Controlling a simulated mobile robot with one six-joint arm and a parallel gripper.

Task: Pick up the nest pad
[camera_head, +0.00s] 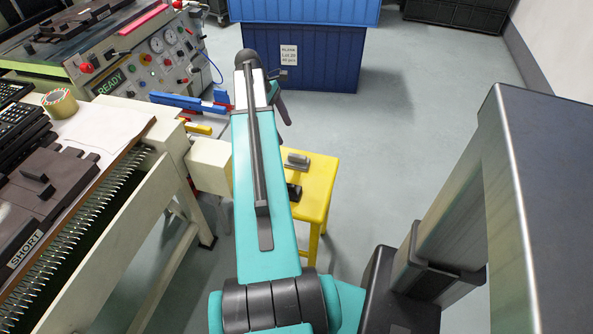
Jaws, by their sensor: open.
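A dark brown plate with raised blocks (60,185), labelled "SHORT" on its front edge, lies on the bench at the left; it looks like a nest pad. A similar dark plate (75,22) lies on top of the machine at the upper left. I cannot tell which of them is the nest pad meant. My teal arm rises through the middle of the view, and its far part folds down behind it. My gripper's fingertips cannot be made out; the arm hides that area.
A yellow stool (318,190) carries a small grey item (297,160) and a dark item. Black keyboards (22,125) and a tape roll (60,103) are on the bench. The machine panel reads "READY" (108,82). A blue crate (325,60) stands behind; floor right of it is clear.

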